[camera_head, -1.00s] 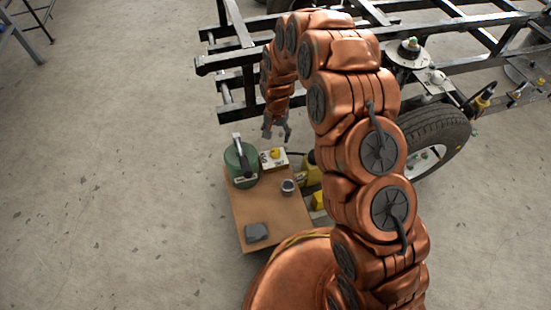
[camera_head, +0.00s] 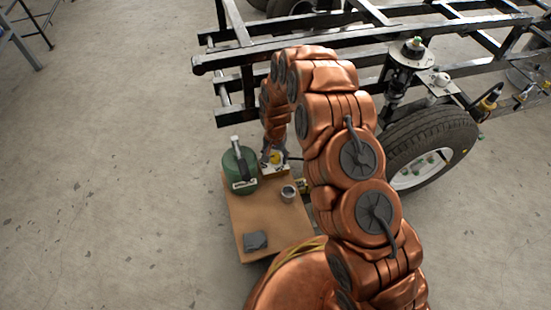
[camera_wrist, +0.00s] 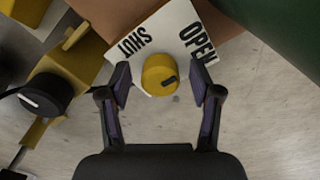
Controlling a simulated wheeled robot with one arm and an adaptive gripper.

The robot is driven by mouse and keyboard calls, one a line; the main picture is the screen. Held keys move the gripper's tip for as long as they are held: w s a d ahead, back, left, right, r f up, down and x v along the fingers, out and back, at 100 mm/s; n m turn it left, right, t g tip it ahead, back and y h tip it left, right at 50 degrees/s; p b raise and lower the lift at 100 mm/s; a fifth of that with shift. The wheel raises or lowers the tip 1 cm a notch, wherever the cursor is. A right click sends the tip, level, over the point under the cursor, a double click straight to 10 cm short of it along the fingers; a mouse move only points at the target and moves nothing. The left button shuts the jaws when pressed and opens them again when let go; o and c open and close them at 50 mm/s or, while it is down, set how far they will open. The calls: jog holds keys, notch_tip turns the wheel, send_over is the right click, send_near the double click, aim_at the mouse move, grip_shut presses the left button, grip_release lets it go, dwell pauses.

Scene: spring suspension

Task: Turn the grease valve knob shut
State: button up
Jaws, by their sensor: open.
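The yellow valve knob (camera_wrist: 160,74) sits on a white plate (camera_wrist: 183,30) lettered SHUT and OPEN in the wrist view. A dark pointer mark on the knob points toward the right, on the OPEN side. My gripper (camera_wrist: 160,82) is open, with one finger on each side of the knob and a gap visible on both sides. In the head view, my gripper (camera_head: 269,156) is down at the knob (camera_head: 275,157) at the far edge of the brown board, and my arm partly hides it.
A green canister (camera_head: 240,172) stands left of the knob on the brown board (camera_head: 262,218). A small metal cup (camera_head: 288,193) and a grey block (camera_head: 255,240) also rest there. A yellow fitting with a black knob (camera_wrist: 45,94) lies left in the wrist view. The wheel (camera_head: 430,145) and frame are beyond.

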jog(key=shift+f, duration=0.1)
jog(key=c, duration=1.1)
jog(key=shift+c, duration=0.2)
jog(key=shift+n+p, duration=0.3)
jog(key=shift+p, duration=0.15)
jog(key=n+p, duration=0.2)
jog(key=shift+d+r+n+p, duration=0.1)
jog(key=shift+r+n+p, duration=0.1)
jog(key=shift+n+p, duration=0.15)
jog(key=n+p, duration=0.2)
jog(key=n, duration=0.2)
jog(key=shift+f+n, duration=0.1)
jog(key=shift+n, duration=0.15)
jog(key=n+p, duration=0.1)
jog(key=n, duration=0.4)
jog(key=shift+w, duration=0.1)
jog(key=n, duration=0.5)
jog(key=shift+f, duration=0.1)
